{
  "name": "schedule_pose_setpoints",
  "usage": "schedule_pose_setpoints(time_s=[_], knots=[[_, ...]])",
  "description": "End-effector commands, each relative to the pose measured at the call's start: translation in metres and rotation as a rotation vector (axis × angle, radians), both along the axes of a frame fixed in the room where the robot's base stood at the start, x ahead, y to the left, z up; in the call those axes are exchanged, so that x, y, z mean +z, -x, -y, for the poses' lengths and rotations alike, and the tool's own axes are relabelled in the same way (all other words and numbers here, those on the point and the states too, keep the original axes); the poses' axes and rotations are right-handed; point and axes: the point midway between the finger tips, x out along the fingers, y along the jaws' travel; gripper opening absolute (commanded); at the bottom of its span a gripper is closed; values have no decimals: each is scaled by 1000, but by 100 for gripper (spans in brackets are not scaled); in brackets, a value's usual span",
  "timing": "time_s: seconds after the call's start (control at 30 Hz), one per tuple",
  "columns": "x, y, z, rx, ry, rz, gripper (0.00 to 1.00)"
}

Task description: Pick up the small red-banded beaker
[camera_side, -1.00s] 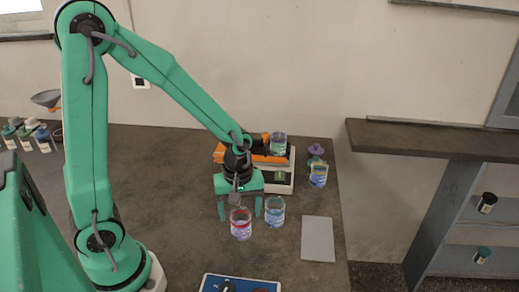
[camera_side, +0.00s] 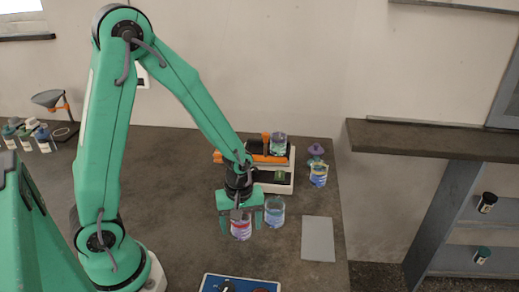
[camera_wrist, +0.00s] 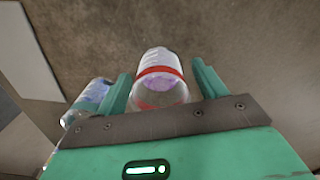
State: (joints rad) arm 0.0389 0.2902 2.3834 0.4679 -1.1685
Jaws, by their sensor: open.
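The small red-banded beaker (camera_side: 240,228) stands upright on the dark table, with a red band near its rim. It also shows in the wrist view (camera_wrist: 160,83), lying between the two fingers as seen from there. My gripper (camera_side: 240,224) is open, its fingers pointing down on either side of the beaker; in the wrist view (camera_wrist: 160,90) a gap shows between the beaker and the right finger.
An orange and white device (camera_side: 272,180) stands behind, with a beaker (camera_side: 279,144) on it. A purple-topped bottle (camera_side: 317,153) and another beaker (camera_side: 318,176) are at the right. A grey pad (camera_side: 318,240) lies right of the beakers. A blue panel (camera_side: 238,284) is in front.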

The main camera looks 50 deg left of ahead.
Motion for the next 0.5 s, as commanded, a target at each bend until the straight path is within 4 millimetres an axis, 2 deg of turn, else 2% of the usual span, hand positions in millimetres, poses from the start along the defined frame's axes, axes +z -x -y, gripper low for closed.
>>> schedule_pose_setpoints(time_s=[0.17, 0.4, 0.5], knots=[[0, 0, 0, 0, 0, 0, 68], [0, 0, 0, 0, 0, 0, 21], [0, 0, 0, 0, 0, 0, 20]])
